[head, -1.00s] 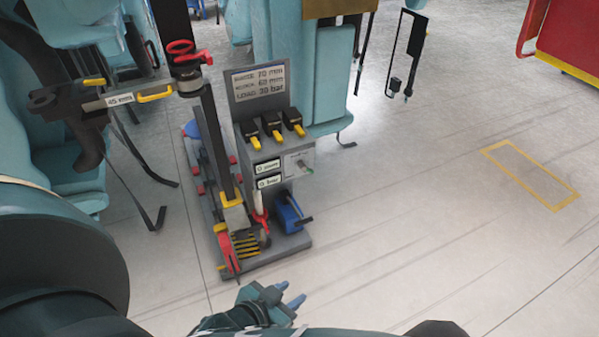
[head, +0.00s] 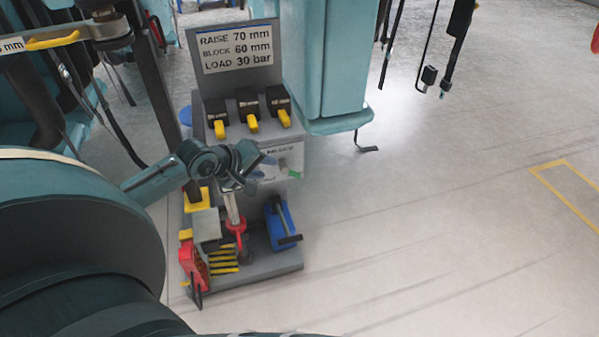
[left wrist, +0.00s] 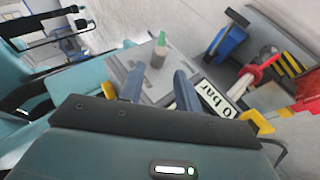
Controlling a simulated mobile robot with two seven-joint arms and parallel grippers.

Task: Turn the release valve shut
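The release valve (head: 284,165), a small knob with a green tip, sits on the front panel of the grey console (head: 292,172) and is partly hidden by my left gripper (head: 262,168). In the left wrist view the valve (left wrist: 158,52) is a grey stub with a green end, standing out from the panel. It lies just beyond and between the two fingertips of my left gripper (left wrist: 158,84). The fingers are apart, with nothing between them. I cannot tell whether a finger touches the valve. My right gripper is in neither view.
Three black levers with yellow handles (head: 252,124) sit above the valve under a sign (head: 236,47). A blue box (head: 281,222) and a red-collared jack (head: 235,222) stand on the base below. Teal seats are behind. The floor at right is clear.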

